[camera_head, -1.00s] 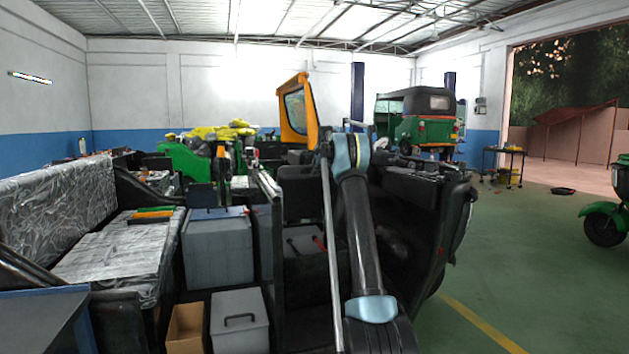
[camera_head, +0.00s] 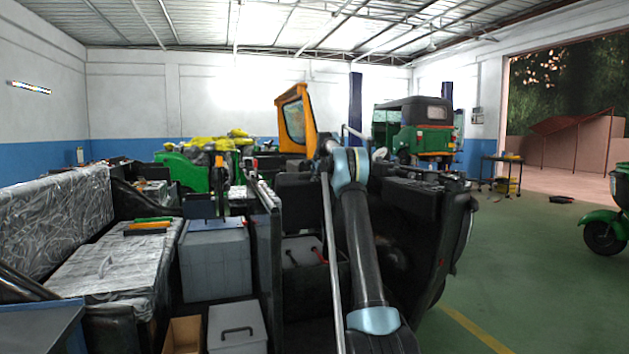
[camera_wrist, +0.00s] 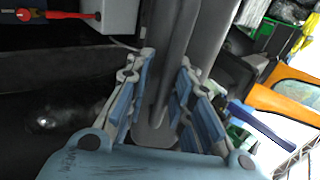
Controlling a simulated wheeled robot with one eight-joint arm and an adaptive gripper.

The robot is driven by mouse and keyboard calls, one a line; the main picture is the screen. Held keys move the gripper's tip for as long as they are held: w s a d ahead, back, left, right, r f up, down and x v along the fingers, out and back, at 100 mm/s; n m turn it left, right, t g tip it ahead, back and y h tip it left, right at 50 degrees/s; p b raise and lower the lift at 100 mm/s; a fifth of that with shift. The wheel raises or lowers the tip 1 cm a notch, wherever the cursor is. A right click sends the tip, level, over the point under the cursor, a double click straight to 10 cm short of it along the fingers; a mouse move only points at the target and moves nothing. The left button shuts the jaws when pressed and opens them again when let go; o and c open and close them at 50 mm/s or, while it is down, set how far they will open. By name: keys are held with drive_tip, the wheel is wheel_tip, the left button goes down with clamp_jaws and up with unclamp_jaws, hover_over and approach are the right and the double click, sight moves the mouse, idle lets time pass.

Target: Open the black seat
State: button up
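A black upright panel (camera_head: 294,195), which looks like the black seat or its back, stands in the open rickshaw body left of my arm in the head view. A dark bay with a red cable (camera_head: 319,254) shows below it. My gripper (camera_wrist: 167,57) shows in the wrist view, with blue-padded fingers on both sides of a long dark grey slab (camera_wrist: 186,45). I cannot tell whether the pads touch the slab, or whether it is part of the seat. In the head view my arm hides much of this area, and I cannot make out my gripper there.
A wrapped silver bench (camera_head: 112,262) and a grey battery box (camera_head: 215,264) stand at left. A smaller grey box (camera_head: 237,328) is at the front. A red-handled tool (camera_wrist: 55,15) shows in the wrist view.

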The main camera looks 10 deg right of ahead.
drive_tip(key=v, duration=1.1)
drive_tip(key=shift+s+r, duration=0.25)
drive_tip(key=shift+s, duration=0.05)
